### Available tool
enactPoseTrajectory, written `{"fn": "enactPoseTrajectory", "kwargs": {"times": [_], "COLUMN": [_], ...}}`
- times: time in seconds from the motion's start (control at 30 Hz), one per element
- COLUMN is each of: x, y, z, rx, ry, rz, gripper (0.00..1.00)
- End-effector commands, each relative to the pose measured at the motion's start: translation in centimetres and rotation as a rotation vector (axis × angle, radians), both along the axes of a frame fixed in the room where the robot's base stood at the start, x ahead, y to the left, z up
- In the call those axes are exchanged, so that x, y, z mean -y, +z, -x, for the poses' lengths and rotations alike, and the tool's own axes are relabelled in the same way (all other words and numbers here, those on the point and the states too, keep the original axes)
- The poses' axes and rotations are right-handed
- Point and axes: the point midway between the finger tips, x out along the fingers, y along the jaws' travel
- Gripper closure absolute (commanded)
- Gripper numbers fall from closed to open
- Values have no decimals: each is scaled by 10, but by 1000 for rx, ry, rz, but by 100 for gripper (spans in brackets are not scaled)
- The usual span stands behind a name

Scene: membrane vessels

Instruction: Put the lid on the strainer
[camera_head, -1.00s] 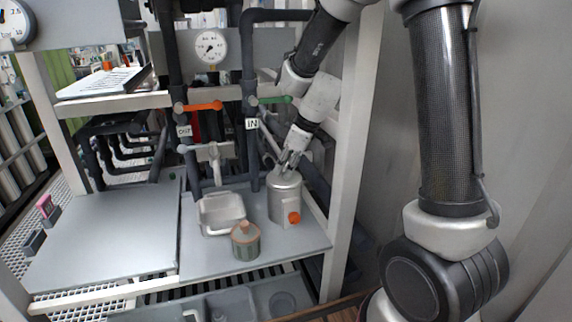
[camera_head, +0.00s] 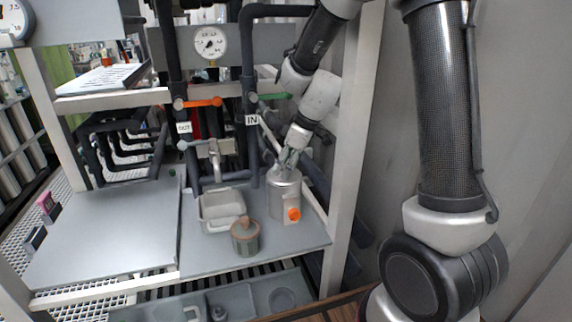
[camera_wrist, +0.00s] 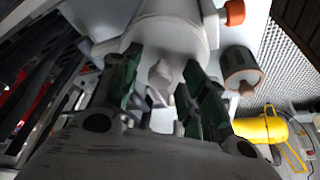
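The strainer appears to be the pale metal cylinder (camera_head: 277,203) with an orange knob low on its side, upright at the right of the shelf; it also shows in the wrist view (camera_wrist: 182,33). A pale lid-like top (camera_head: 284,176) is on its upper end, but I cannot tell whether it is fully seated. A pale handle (camera_wrist: 160,76) rises from this end in the wrist view. My gripper (camera_head: 287,167) is directly above, its green fingers (camera_wrist: 161,88) spread on both sides of the handle with gaps visible. The contact edge is partly hidden.
A green-brown jar with a knobbed top (camera_head: 245,239) stands in front and left of the cylinder. A light square tub (camera_head: 222,211) is behind it. Pipes with an orange valve handle (camera_head: 203,102) rise behind.

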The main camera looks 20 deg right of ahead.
Motion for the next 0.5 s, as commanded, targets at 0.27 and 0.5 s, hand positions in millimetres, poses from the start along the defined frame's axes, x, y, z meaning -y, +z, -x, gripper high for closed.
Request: {"fn": "enactPoseTrajectory", "kwargs": {"times": [0.27, 0.5], "x": [0, 9], "y": [0, 28], "z": [0, 6], "rx": [0, 4], "ry": [0, 0], "rz": [0, -1], "gripper": [51, 51]}}
